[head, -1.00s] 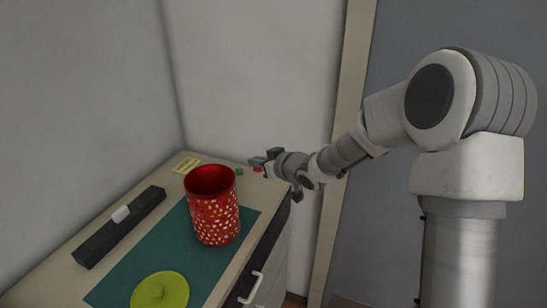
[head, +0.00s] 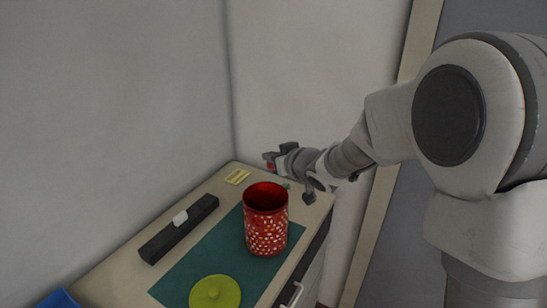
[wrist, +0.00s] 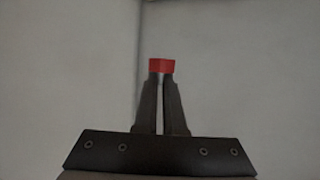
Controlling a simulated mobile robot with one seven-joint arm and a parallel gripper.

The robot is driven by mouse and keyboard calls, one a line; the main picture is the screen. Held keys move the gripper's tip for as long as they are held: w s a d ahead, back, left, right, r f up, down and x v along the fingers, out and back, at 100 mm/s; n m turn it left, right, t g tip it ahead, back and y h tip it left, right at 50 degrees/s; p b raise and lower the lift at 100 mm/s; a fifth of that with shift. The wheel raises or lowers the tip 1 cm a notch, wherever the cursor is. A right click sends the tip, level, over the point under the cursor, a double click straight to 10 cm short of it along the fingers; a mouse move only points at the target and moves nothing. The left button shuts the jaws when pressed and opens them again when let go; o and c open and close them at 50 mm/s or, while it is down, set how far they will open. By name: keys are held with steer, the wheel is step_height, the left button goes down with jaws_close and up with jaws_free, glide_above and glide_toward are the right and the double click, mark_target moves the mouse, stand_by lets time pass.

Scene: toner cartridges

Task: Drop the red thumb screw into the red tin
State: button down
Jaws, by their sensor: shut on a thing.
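The red tin (head: 266,236), with white speckles, stands open and upright on the teal mat. Its dark inside shows no contents that I can make out. My gripper (head: 270,161) is beyond the tin near the back of the cabinet top, raised above the surface. In the wrist view my gripper (wrist: 161,74) is shut on the red thumb screw (wrist: 161,64), which sits at the fingertips. The red thumb screw also shows as a small red spot in the head view (head: 270,166).
A lime-green lid (head: 215,293) lies on the teal mat (head: 200,262) in front of the tin. A black bar-shaped thing (head: 180,228) with a white part lies to the left. A yellow piece (head: 237,176) and a small green piece (head: 287,186) lie at the back. A blue thing (head: 58,299) shows lower left.

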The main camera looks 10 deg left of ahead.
step_height(320, 180, down, 5)
steer(key=b, duration=0.4)
steer(key=c, duration=0.9)
jaws_free()
steer(key=shift+p+v, duration=1.1)
steer(key=shift+v, duration=7.6)
steer(key=shift+d, duration=0.1)
